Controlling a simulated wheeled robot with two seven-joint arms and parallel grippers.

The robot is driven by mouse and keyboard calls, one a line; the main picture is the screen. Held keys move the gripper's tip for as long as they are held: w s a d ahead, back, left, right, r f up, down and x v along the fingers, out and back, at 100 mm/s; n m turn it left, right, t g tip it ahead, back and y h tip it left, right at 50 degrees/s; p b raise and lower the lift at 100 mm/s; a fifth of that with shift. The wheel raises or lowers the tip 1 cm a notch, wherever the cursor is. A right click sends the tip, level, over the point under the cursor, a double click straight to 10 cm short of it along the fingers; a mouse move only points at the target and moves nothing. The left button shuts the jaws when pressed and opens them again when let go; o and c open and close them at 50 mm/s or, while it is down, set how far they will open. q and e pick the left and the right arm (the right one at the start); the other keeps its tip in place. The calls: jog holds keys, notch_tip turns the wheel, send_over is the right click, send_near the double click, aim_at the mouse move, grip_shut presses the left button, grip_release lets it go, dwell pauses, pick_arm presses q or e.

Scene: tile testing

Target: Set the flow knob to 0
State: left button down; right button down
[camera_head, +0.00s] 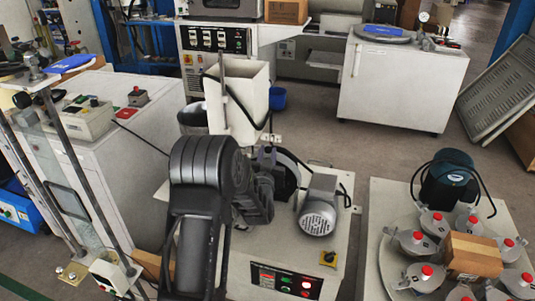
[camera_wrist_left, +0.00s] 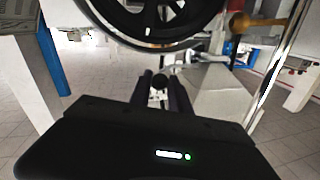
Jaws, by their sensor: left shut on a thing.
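My left arm reaches over the abrasion machine (camera_head: 335,220), and my left gripper (camera_head: 267,156) is at its hopper's lower end, beside a black wheel. In the head view the knob is hidden by my gripper and arm. My right gripper is not in view.
The white hopper (camera_head: 240,100) stands just behind the gripper. A grey motor (camera_head: 318,212) and a control panel (camera_head: 285,281) are on the machine. The black wheel (camera_wrist_left: 150,22) is close to the wrist camera. A plate with several red-capped pots (camera_head: 420,245) stands at right.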

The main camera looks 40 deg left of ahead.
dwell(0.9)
pick_arm(q)
jog(key=shift+s+a+b, duration=0.3)
jog(key=shift+a+b, duration=0.45)
jog(key=c, duration=1.2)
grip_release()
jog(key=shift+a, duration=0.1)
jog(key=v, duration=0.7)
jog(key=shift+s+d, duration=0.2)
jog(key=shift+s, duration=0.15)
